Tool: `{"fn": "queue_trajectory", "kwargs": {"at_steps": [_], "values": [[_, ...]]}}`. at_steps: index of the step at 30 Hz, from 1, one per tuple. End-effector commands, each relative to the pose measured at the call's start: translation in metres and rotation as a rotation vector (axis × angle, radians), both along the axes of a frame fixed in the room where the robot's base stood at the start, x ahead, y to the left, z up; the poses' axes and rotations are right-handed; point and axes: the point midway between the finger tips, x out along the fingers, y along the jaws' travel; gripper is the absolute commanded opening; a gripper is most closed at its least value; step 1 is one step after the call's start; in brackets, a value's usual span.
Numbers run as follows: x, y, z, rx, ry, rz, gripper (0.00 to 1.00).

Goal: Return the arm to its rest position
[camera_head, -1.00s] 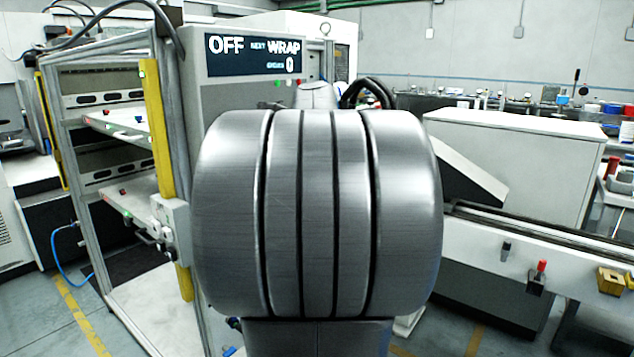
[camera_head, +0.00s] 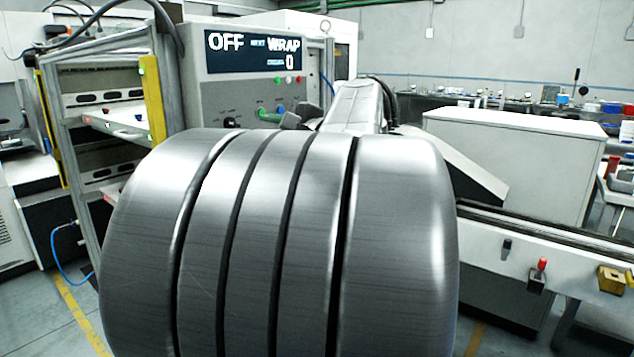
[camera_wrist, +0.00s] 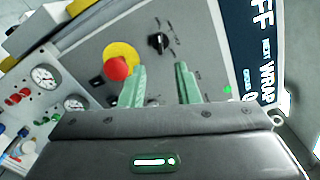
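My gripper (camera_wrist: 161,72) shows in the wrist view as two green fingers standing apart, with the grey panel visible in the empty gap between them. In the head view my gripper (camera_head: 262,114) is partly seen, its green end in front of or beside the control panel (camera_head: 228,92). I cannot tell whether it touches the panel. My own large grey arm joint fills the lower middle of the head view and hides what lies behind it. My forearm extends beyond it toward the panel.
The machine display (camera_head: 256,54) reads OFF, WRAP and 0. The wrist view shows a red button on yellow (camera_wrist: 118,66), a black knob (camera_wrist: 158,42) and gauges (camera_wrist: 45,77) near my fingers. A framed rack (camera_head: 100,110) stands left and a conveyor rail (camera_head: 540,232) right.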

Motion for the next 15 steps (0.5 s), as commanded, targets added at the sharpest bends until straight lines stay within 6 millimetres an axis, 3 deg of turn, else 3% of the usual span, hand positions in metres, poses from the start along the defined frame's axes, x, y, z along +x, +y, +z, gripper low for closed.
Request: {"fn": "queue_trajectory", "kwargs": {"at_steps": [13, 15], "values": [[-0.036, -0.046, 0.0, -0.001, -0.001, -0.003, 0.29], [-0.029, -0.035, 0.0, 0.0, 0.001, 0.004, 0.29]]}}
